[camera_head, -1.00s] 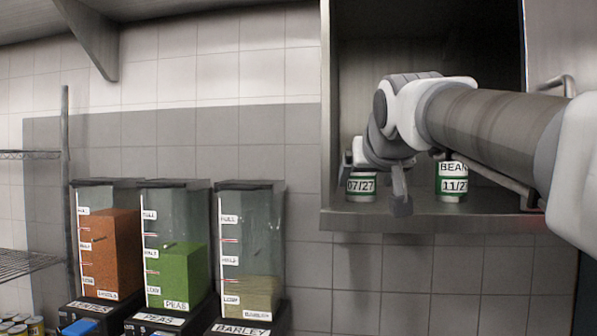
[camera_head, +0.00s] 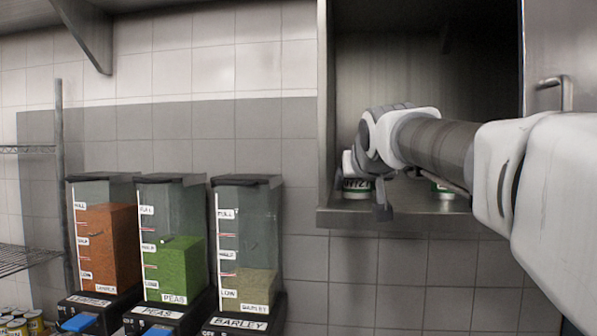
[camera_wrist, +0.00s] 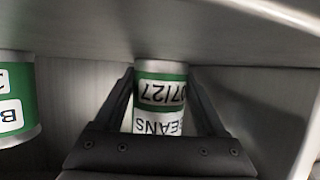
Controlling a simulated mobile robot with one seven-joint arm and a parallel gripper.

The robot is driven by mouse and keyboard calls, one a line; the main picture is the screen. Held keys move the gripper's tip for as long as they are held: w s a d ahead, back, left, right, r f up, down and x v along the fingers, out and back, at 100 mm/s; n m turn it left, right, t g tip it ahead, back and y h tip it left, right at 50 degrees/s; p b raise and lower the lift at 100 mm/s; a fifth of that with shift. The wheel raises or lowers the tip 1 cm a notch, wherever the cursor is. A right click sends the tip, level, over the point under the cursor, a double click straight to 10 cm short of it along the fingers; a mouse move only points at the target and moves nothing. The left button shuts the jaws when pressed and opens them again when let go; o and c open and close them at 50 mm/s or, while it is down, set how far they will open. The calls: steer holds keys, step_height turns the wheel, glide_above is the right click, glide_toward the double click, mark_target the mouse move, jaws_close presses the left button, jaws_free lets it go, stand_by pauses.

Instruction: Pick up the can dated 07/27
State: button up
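The can dated 07/27 (camera_head: 356,194), white with green bands, stands on the shelf at the left of the open cabinet. My arm partly hides it in the head view. In the wrist view this can (camera_wrist: 160,92) shows its date and "BEANS" upside down, between the two dark fingers. My gripper (camera_wrist: 160,75) is open around it, one finger on each side, with a narrow gap at the right. In the head view my gripper (camera_head: 366,190) is at the shelf's left end.
The cabinet's left wall (camera_head: 325,110) is close to my gripper. Dispensers (camera_head: 245,235) stand lower left.

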jaws_close()
steer(key=shift+r, duration=0.2)
